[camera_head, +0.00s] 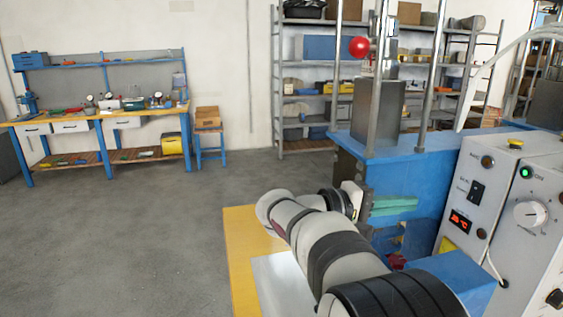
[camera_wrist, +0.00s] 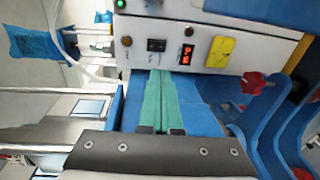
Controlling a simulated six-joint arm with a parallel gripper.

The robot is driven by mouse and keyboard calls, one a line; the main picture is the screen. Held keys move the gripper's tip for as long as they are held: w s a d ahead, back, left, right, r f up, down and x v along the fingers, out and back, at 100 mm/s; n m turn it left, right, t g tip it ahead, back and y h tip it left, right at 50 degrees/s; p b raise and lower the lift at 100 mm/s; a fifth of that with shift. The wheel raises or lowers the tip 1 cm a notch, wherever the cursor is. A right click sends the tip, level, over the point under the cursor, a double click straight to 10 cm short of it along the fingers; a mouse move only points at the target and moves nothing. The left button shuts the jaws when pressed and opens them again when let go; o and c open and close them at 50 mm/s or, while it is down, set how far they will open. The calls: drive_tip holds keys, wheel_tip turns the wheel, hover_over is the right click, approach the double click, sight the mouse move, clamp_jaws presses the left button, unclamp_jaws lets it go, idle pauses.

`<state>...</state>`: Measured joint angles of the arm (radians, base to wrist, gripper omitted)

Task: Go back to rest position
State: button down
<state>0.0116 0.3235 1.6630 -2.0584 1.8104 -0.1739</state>
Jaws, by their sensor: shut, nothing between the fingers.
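My gripper (camera_wrist: 161,131) is at the bottom of the wrist view, shut and empty. A wide grey plate fills the lower edge there.
A control box (camera_head: 510,205) with knob, switch and red display stands close to the right of my arm. Upright posts and a red ball (camera_head: 359,47) rise above the machine. A yellow-edged table (camera_head: 240,255) lies below my arm. The floor at left is free.

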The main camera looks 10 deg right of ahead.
drive_tip(key=s+a+f+m+y, duration=0.3)
drive_tip(key=s+a+f+y, duration=0.6)
drive_tip(key=s+a, duration=0.4)
drive_tip(key=s+a+f+m+y, duration=0.3)
drive_tip(key=s+a+f+y, duration=0.6)
drive_tip(key=s+a+f, duration=0.2)
drive_tip(key=s+a, duration=0.2)
drive_tip(key=s, duration=0.1)
drive_tip(key=shift+a+f+y, duration=0.15)
drive_tip(key=shift+f+y, duration=0.15)
drive_tip(key=shift+f, duration=0.1)
